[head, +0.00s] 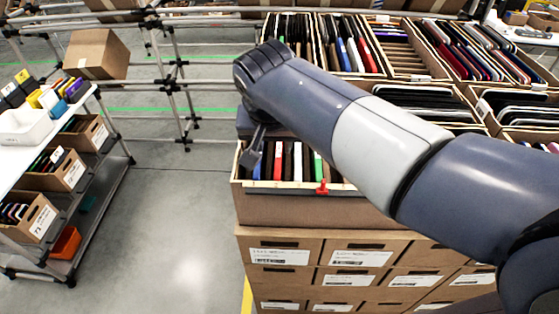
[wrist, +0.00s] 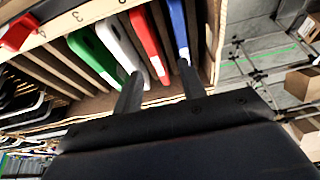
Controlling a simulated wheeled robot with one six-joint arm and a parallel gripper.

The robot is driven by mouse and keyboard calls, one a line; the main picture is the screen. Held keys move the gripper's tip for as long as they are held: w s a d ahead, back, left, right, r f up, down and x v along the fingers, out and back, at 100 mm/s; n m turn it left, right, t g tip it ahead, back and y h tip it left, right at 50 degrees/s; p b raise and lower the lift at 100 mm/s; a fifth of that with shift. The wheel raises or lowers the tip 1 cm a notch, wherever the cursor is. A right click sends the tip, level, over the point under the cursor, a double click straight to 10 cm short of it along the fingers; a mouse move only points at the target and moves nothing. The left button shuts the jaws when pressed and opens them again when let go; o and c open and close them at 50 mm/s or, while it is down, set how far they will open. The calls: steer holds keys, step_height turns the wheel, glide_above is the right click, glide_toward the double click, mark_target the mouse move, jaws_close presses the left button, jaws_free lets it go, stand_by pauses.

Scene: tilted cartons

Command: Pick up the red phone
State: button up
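The red phone (wrist: 150,42) stands in a slotted carton between a white phone (wrist: 117,40) and a blue phone (wrist: 178,28). It also shows in the head view (head: 277,163). My gripper (wrist: 160,70) is open, with its fingertips spread on either side of the red phone in the wrist view. One finger appears near the white phone and the other near the blue phone. I cannot tell how far the fingertips are from the red phone or whether they touch anything. In the head view my arm hides most of the gripper.
A green phone (wrist: 94,55) stands beyond the white one, followed by wooden slot dividers. A red clip (head: 322,188) sits on the front rim of the carton (head: 310,208). More cartons of phones (head: 467,50) stand behind. A shelf cart (head: 100,190) is at left.

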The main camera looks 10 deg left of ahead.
mark_target(278, 154)
steer(key=shift+w+d+f, duration=0.2)
steer(key=shift+w+f, duration=0.15)
steer(key=shift+f, duration=0.2)
steer(key=p+x, duration=0.1)
steer(key=x, duration=0.3)
steer(key=shift+w+d+f, duration=0.1)
steer(key=shift+w+d, duration=0.05)
steer(key=shift+w, duration=0.05)
steer(key=shift+c, duration=0.2)
jaws_close()
